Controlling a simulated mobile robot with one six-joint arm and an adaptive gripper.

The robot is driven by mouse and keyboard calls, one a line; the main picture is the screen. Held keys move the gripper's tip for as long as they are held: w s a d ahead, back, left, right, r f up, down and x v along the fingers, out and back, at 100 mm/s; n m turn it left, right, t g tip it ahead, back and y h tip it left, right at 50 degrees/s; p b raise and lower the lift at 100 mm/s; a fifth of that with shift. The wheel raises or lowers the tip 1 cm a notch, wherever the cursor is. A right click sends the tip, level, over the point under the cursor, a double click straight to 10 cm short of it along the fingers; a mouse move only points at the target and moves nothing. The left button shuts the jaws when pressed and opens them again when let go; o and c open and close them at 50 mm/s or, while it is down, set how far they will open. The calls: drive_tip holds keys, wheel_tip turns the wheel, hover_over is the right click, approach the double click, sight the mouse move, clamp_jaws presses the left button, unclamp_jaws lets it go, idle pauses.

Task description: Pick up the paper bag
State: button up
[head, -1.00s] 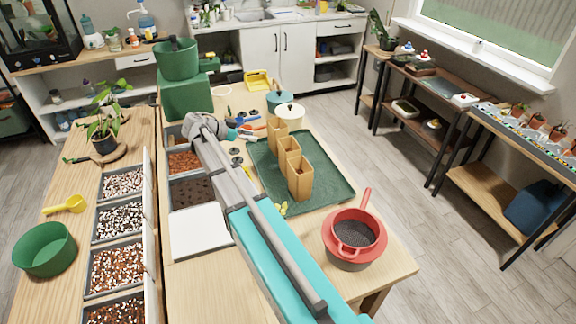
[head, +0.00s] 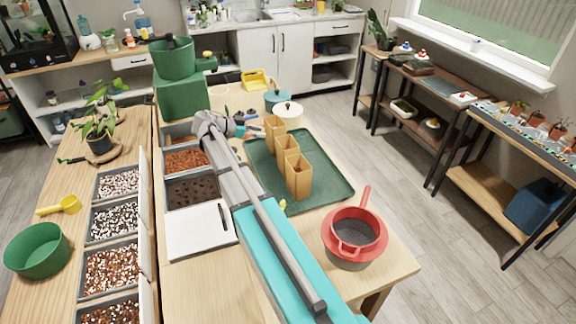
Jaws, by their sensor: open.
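Three tan, open-topped paper bags stand upright in a row on a dark green tray (head: 332,187): the near bag (head: 298,178), the middle bag (head: 286,153) and the far bag (head: 274,128). My gripper (head: 256,131) is open at the end of my arm, just left of the far bag and level with it in the picture. I cannot tell whether its fingertips touch that bag. The far bag's lower part is partly hidden by the middle one.
A white pot (head: 289,112) stands behind the far bag. A red sieve (head: 354,232) stands at the table's front right. The tray's right half is clear.

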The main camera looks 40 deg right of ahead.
drive_tip(key=shift+b+x, duration=0.6)
drive_tip(key=shift+x, duration=1.65)
drive_tip(key=shift+b+x, duration=1)
drive_tip(key=shift+x, duration=1.25)
drive_tip(key=shift+s+d+f, duration=0.15)
drive_tip(key=shift+d, duration=0.1)
clamp_jaws()
